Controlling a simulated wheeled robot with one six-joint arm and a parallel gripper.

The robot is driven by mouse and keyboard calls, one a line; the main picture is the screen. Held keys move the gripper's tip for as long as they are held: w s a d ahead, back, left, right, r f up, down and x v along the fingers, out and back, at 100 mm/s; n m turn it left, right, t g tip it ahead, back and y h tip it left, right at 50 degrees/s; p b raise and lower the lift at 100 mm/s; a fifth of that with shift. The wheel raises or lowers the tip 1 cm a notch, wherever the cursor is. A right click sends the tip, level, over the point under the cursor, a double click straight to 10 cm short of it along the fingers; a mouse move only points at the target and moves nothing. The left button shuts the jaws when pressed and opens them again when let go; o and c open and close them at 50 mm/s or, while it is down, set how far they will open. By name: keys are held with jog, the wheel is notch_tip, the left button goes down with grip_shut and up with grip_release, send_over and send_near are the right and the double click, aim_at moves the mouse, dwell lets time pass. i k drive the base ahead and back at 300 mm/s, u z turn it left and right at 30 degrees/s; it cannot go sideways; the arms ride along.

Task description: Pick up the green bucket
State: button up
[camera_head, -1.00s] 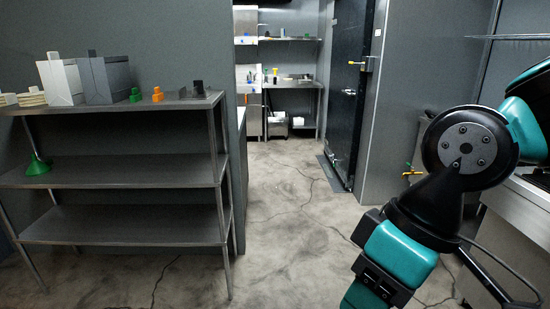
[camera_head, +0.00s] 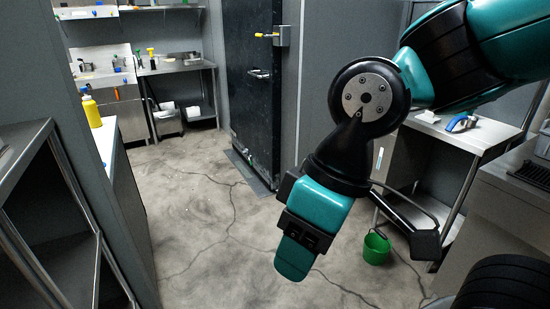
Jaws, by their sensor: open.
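The green bucket (camera_head: 376,248) stands upright on the floor in the right half of the head view, close to the legs of a metal table. Its open rim faces up, and a black part of my arm hangs just right of it in the picture. My gripper (camera_head: 294,258) points downward at the end of my teal and black arm, left of the bucket in the picture. It is open and holds nothing that I can see. The fingers are seen from the side, so the gap between them is hidden. The gripper and the bucket are apart.
A metal table (camera_head: 480,136) with a blue-handled tool (camera_head: 461,122) stands behind the bucket. Metal shelving (camera_head: 45,200) and a counter with a yellow bottle (camera_head: 91,111) are on the left. A dark door (camera_head: 250,95) is behind. The cracked floor between is clear.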

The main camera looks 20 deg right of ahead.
aim_at(377, 246)
jog(key=z, duration=0.5)
jog(key=i, duration=2)
jog(key=z, duration=0.75)
jog(key=i, duration=0.4)
